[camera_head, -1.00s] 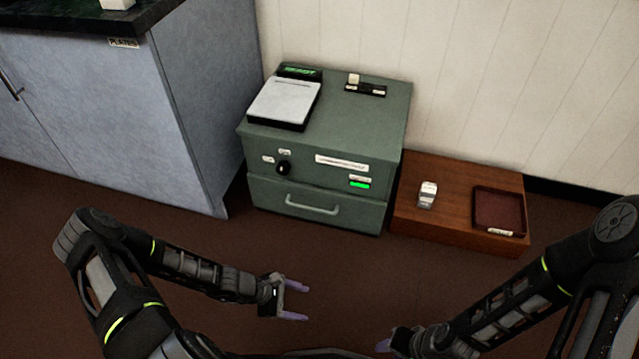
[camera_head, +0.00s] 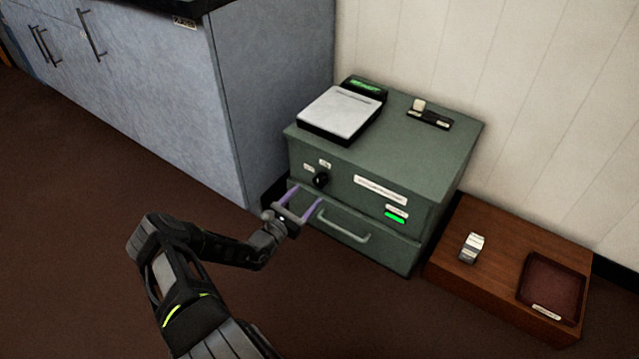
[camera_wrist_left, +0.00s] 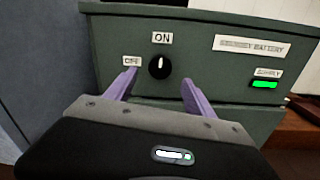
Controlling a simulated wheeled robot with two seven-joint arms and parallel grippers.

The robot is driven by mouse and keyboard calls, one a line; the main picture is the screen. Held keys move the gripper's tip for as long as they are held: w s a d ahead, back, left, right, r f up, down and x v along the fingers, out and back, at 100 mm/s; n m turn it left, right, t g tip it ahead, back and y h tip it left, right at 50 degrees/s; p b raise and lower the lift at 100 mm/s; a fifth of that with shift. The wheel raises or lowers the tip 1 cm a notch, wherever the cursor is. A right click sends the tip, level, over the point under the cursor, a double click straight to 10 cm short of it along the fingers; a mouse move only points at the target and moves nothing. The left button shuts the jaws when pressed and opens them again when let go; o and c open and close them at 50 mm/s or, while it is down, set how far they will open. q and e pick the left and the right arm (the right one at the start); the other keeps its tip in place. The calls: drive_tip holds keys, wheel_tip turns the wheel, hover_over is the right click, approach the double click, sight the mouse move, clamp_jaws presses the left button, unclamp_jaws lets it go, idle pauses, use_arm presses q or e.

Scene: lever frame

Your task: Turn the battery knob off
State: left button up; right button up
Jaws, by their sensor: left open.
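The black battery knob (camera_head: 320,179) sits on the upper front of the green cabinet (camera_head: 450,160). In the left wrist view the knob (camera_wrist_left: 159,67) shows a white mark pointing up toward the ON label (camera_wrist_left: 162,38). The OFF label (camera_wrist_left: 131,61) is to its left. My left gripper (camera_head: 303,198) is open and empty, its purple fingers pointing at the cabinet front, just below and in front of the knob. In the left wrist view the knob appears between the two fingertips (camera_wrist_left: 158,78), apart from both. My right gripper is out of view.
A green supply light (camera_head: 396,217) glows on the cabinet front. A drawer handle (camera_head: 343,228) juts out below the knob. A scale-like device (camera_head: 340,115) stands on top. A blue cupboard (camera_head: 270,100) is close on the left. A low wooden box (camera_head: 480,270) stands at right.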

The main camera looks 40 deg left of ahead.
sight(318, 184)
use_arm(q)
drive_tip(key=w+b, duration=0.2)
drive_tip(key=w, duration=0.4)
drive_tip(key=shift+w+a+f+b, duration=0.1)
drive_tip(key=shift+w+f+b, duration=0.05)
drive_tip(key=shift+w+b, duration=0.2)
drive_tip(key=shift+w, duration=0.5)
drive_tip(key=c, duration=1.4)
